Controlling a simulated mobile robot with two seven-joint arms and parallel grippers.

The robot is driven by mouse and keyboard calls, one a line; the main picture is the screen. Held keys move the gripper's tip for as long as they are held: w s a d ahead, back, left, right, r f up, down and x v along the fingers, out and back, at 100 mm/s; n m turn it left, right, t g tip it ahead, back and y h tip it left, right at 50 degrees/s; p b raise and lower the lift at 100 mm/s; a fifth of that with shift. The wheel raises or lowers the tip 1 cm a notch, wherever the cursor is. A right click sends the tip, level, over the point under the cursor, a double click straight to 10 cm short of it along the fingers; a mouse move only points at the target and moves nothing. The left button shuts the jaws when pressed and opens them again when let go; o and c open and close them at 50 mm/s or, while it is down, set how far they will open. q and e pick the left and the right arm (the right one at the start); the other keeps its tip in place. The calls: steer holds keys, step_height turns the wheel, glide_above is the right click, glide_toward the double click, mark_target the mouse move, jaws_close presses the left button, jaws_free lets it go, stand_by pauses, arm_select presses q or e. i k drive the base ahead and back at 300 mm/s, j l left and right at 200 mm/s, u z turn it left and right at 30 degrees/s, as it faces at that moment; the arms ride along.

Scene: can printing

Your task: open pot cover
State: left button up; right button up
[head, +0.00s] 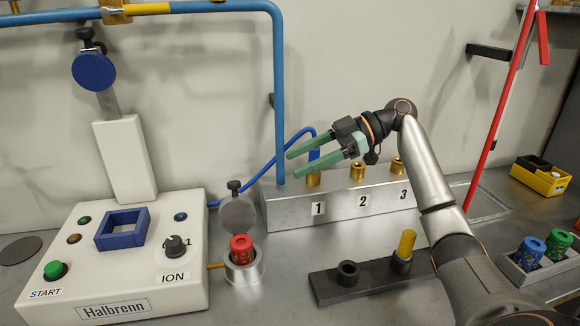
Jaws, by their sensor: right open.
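A round metal pot (258,275) stands on the bench to the right of the white machine, with a red can (241,246) upright in it. A grey round disc with a black knob, which looks like the pot cover (238,216), stands raised behind the pot and off its mouth. Whether it is hinged to the pot I cannot tell. My right gripper (297,164) is open and empty, its two green fingers pointing left above the block near number 1. It is above and to the right of the cover, apart from it. My left gripper is out of view.
The white machine (170,215) has a blue square frame and a dial. A metal block (335,207) with brass sockets numbered 1 to 3 stands behind a black holder (325,288). A blue pipe (278,100) rises left of my gripper. A tray (528,279) holds cans at right.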

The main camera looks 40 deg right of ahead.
mark_target(237, 215)
steer(key=k, duration=1.5)
